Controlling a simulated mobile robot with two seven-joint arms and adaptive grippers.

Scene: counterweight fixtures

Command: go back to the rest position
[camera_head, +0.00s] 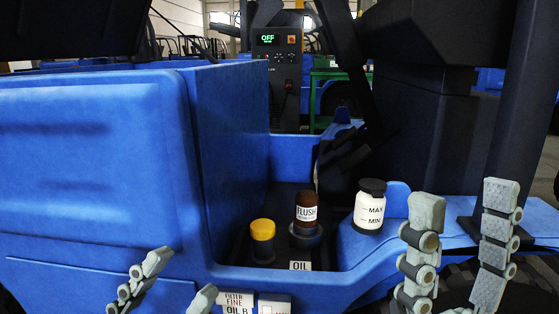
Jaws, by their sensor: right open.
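My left gripper (187,271) is low in the view, left of centre. Its two grey fingers stand apart with nothing visible between them, in front of the blue vehicle body (85,170). My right gripper (465,195) is at the lower right, with its fingers pointing up, wide apart and empty. It is to the right of a white bottle with a black cap (369,208), marked MAX and MIN, and apart from it. The lower parts of both grippers are cut off by the bottom edge.
A brown FLUSH bottle (306,212) and a yellow-capped container (262,241) stand in the recess behind an OIL label (300,265). A FILTER FINE OIL B box (236,302) is just right of my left gripper. A control panel reading OFF (277,43) stands behind.

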